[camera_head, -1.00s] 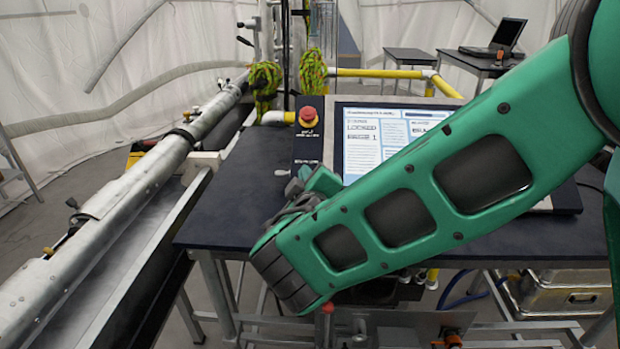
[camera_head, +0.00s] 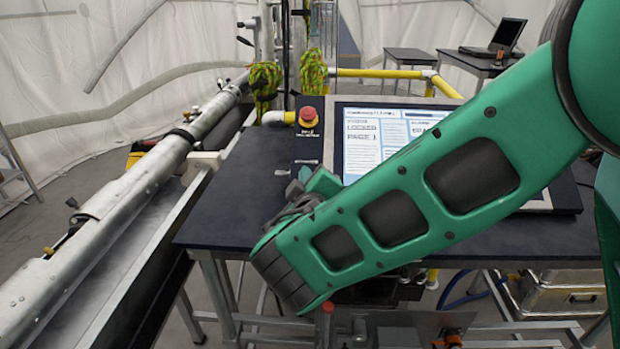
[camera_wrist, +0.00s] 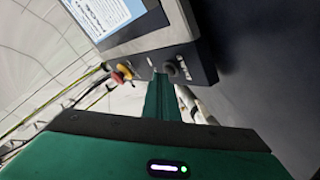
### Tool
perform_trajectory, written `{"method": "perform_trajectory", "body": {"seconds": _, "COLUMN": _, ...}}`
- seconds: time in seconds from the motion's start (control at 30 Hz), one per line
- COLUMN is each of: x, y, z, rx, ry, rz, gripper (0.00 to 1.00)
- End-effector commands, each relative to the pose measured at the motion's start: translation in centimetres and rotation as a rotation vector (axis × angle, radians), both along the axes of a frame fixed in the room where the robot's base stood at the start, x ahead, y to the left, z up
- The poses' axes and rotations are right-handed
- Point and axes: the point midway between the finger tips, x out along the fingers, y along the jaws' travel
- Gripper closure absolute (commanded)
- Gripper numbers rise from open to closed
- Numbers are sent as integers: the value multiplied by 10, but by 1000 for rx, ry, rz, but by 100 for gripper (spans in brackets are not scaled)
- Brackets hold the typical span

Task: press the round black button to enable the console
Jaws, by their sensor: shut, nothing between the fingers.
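The console (camera_head: 350,125) stands on the dark table, with a lit screen and a black control strip along its left side. In the wrist view, a round dark button (camera_wrist: 171,69) sits on the console's edge panel. My gripper (camera_wrist: 160,76) is shut and empty, its green fingertips right beside this button in the picture. I cannot tell whether they touch it. In the head view my gripper (camera_head: 318,182) is at the lower end of the control strip, partly behind my forearm. The button is hidden there.
A red mushroom button on a yellow base (camera_head: 308,116) tops the control strip; it also shows in the wrist view (camera_wrist: 122,73). A long metal tube (camera_head: 125,195) lies left of the table (camera_head: 235,190). A laptop (camera_head: 497,38) stands on a table behind.

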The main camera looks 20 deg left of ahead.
Motion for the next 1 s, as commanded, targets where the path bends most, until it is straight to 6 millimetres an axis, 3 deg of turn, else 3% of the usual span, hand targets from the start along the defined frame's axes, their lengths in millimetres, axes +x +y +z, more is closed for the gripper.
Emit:
{"method": "perform_trajectory", "body": {"seconds": 0.47, "x": 1, "y": 0, "z": -1, "rx": 0, "ry": 1, "rz": -1, "gripper": 100}}
{"method": "perform_trajectory", "body": {"seconds": 1.0, "x": -8, "y": -2, "z": 11, "rx": -1, "ry": 0, "rz": -1, "gripper": 100}}
